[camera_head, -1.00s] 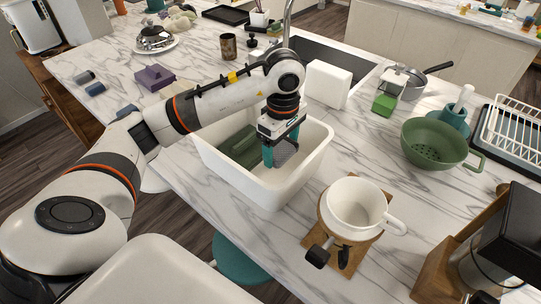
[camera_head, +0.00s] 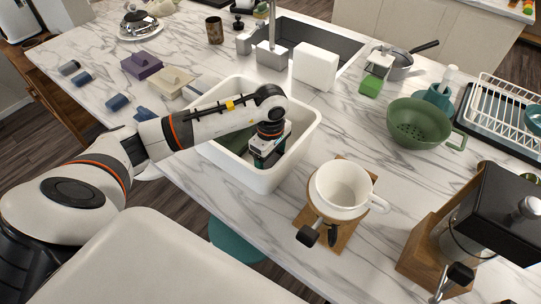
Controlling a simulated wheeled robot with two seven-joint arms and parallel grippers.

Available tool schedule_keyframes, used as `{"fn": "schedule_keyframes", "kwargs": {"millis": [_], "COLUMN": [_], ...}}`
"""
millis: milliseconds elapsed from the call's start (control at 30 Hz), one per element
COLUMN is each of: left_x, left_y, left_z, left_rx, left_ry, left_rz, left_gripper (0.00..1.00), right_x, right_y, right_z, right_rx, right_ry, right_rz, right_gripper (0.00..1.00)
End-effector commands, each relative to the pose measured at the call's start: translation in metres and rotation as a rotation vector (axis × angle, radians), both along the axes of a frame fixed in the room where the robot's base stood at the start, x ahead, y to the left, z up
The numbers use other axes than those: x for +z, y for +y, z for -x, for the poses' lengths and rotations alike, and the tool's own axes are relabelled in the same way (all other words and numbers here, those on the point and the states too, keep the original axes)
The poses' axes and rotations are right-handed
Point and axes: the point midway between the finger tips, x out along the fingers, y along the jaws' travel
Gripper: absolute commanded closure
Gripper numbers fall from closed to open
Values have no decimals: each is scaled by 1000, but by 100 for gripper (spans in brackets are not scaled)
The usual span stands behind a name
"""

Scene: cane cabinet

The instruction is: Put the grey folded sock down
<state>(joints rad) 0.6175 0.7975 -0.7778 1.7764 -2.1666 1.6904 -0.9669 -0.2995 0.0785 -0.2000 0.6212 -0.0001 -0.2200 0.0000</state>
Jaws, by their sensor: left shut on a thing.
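My left gripper (camera_head: 264,156) is down inside the white bin (camera_head: 288,172), below the rim level. It is shut on the grey folded sock, which is mostly hidden now behind the gripper and the bin wall. Whether the sock touches the bin floor cannot be told. A dark green folded item (camera_head: 232,141) lies in the left part of the bin, partly covered by my arm. My right gripper is not in view.
A white cup (camera_head: 341,187) on a wooden stand is close to the bin's right. A green colander (camera_head: 420,134) and a grinder (camera_head: 495,215) stand farther right. Purple (camera_head: 141,66) and beige (camera_head: 172,82) folded items lie at the left. The sink is behind the bin.

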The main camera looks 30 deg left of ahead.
Motion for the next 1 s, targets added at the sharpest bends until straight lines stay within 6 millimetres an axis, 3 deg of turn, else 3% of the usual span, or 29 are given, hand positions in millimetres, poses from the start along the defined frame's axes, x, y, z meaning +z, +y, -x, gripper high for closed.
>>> {"fn": "schedule_keyframes", "kwargs": {"millis": [67, 100, 233, 633, 1000], "left_x": [-3, -2, -2, 6, 80], "left_y": [0, 0, 0, 0, 0], "left_z": [0, 0, 0, -1, -2], "left_rx": [0, 0, 0, -1, 0], "left_ry": [0, 0, 0, -3, -7], "left_rz": [0, 0, 0, 0, 0], "left_gripper": [45, 20, 2, 2, 2], "right_x": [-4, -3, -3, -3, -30], "right_y": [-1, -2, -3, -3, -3], "right_z": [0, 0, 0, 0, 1], "right_rx": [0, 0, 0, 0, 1], "right_ry": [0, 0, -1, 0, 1], "right_rz": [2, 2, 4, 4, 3], "right_gripper": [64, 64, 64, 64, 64]}}
